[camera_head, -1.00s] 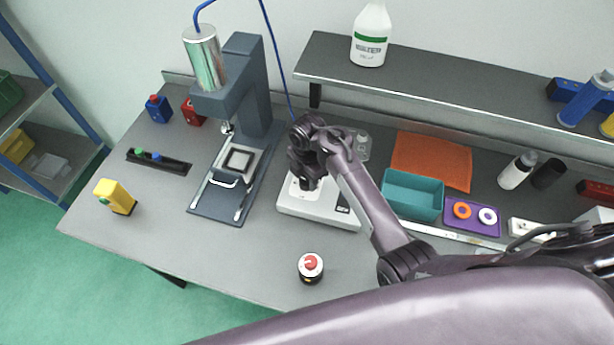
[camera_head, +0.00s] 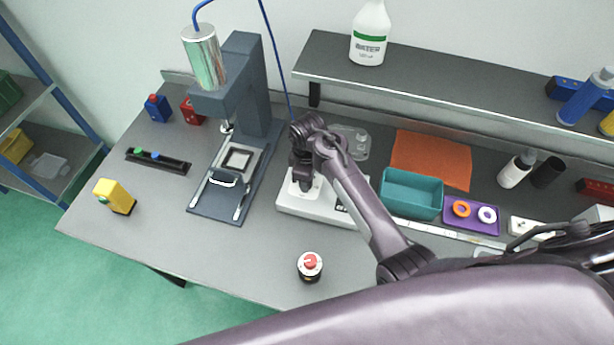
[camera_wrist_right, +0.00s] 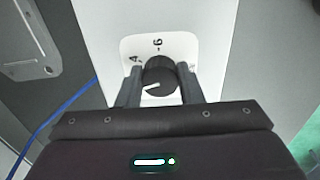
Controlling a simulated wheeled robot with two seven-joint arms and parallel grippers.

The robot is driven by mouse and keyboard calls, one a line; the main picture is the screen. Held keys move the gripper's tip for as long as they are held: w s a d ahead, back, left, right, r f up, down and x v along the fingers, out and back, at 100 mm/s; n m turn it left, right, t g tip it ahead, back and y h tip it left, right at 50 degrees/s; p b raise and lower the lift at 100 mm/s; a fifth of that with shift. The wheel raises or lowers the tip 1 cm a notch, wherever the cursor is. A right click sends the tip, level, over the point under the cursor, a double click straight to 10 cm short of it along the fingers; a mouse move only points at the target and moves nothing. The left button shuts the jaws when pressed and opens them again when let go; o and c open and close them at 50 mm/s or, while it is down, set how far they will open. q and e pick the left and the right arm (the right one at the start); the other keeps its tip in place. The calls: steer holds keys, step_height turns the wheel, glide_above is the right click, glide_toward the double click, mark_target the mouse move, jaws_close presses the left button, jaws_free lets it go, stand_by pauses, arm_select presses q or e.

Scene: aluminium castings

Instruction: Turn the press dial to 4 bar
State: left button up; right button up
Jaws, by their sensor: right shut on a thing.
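The press dial is a round black knob (camera_wrist_right: 161,82) with a white pointer line, on a white scale plate (camera_wrist_right: 187,46) in the right wrist view. The scale shows a 4 at upper left and a 6 at the top; the mark on the right is partly hidden. The pointer line points left and slightly down, below the 4. My right gripper (camera_wrist_right: 160,88) is shut on the knob, one finger on each side. In the head view my right gripper (camera_head: 304,180) is over the light grey control box (camera_head: 322,208) and hides the dial. My left gripper is not in view.
The press (camera_head: 245,90) stands left of the box. A red-topped button (camera_head: 310,266) is in front of it. A teal bin (camera_head: 411,194) and purple tray (camera_head: 470,228) are to the right, under a shelf (camera_head: 440,85).

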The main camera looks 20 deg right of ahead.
steer(key=m, duration=0.4)
steer(key=shift+m, duration=0.3)
steer(key=m, duration=0.4)
steer(key=shift+s+a, duration=0.1)
steer(key=shift+a, duration=0.05)
steer(key=shift+m, duration=0.3)
steer(key=o, duration=1)
steer(key=shift+c, duration=0.2)
